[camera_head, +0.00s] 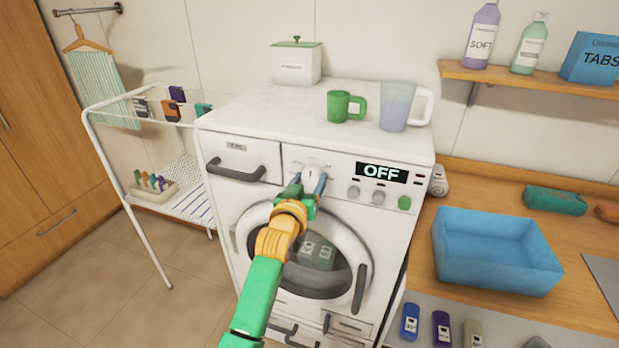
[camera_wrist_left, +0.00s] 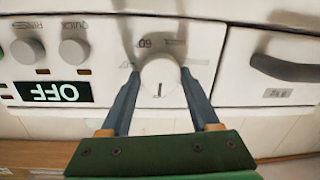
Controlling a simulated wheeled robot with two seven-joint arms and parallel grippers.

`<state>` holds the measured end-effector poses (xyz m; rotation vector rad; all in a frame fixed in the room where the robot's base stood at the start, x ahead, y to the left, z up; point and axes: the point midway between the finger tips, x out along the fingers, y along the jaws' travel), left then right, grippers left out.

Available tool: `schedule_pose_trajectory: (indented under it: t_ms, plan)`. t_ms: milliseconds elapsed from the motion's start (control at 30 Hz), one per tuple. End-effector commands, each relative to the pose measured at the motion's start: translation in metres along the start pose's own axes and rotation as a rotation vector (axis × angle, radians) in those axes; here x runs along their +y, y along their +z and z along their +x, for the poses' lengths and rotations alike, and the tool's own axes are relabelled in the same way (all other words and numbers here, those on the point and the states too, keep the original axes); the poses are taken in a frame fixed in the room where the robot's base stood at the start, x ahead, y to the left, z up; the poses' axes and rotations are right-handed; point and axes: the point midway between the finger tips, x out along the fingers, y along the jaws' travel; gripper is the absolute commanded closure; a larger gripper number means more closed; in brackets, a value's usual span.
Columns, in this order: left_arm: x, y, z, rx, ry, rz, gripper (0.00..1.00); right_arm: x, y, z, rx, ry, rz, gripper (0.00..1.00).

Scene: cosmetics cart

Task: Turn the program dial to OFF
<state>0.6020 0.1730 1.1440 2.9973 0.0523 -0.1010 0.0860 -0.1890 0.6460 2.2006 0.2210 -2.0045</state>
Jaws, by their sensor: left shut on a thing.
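The program dial (camera_wrist_left: 160,82) is a round white knob on the washing machine's front panel, with a dark mark on its face. My left gripper (camera_head: 308,184) reaches up to it, and in the left wrist view its two blue fingers (camera_wrist_left: 162,92) are shut on the dial, one on each side. The display (camera_head: 381,172) reads OFF; it also shows upside down in the left wrist view (camera_wrist_left: 53,92). In the head view the fingers partly hide the dial. My right gripper is not in view.
The white washing machine (camera_head: 225,200) has a drawer handle (camera_head: 236,171) left of the dial and small knobs (camera_head: 354,192) to its right. A green mug (camera_head: 338,106) and a clear jug (camera_head: 396,108) stand on top. A blue bin (camera_head: 492,262) sits on the counter at right.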

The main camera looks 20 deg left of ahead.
Motion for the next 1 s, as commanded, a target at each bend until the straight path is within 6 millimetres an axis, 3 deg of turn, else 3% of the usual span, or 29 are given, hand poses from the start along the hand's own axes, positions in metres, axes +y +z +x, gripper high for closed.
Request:
schedule_pose_trajectory:
  t_ms: [667, 700, 800, 1000]
  plan:
    - [0.0000, -0.0041, 0.0001, 0.007, 0.004, -0.056, 0.93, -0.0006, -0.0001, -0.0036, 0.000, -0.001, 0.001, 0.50]
    - [0.0000, -0.0042, 0.0001, 0.007, 0.004, -0.055, 0.30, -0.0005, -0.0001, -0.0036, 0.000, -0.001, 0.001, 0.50]
    - [-0.0001, -0.0034, 0.0001, 0.005, 0.004, -0.055, 0.08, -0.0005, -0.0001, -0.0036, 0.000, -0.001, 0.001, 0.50]
    - [-0.0002, -0.0019, 0.0000, 0.001, 0.004, -0.055, 0.08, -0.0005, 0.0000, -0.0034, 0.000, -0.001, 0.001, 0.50]
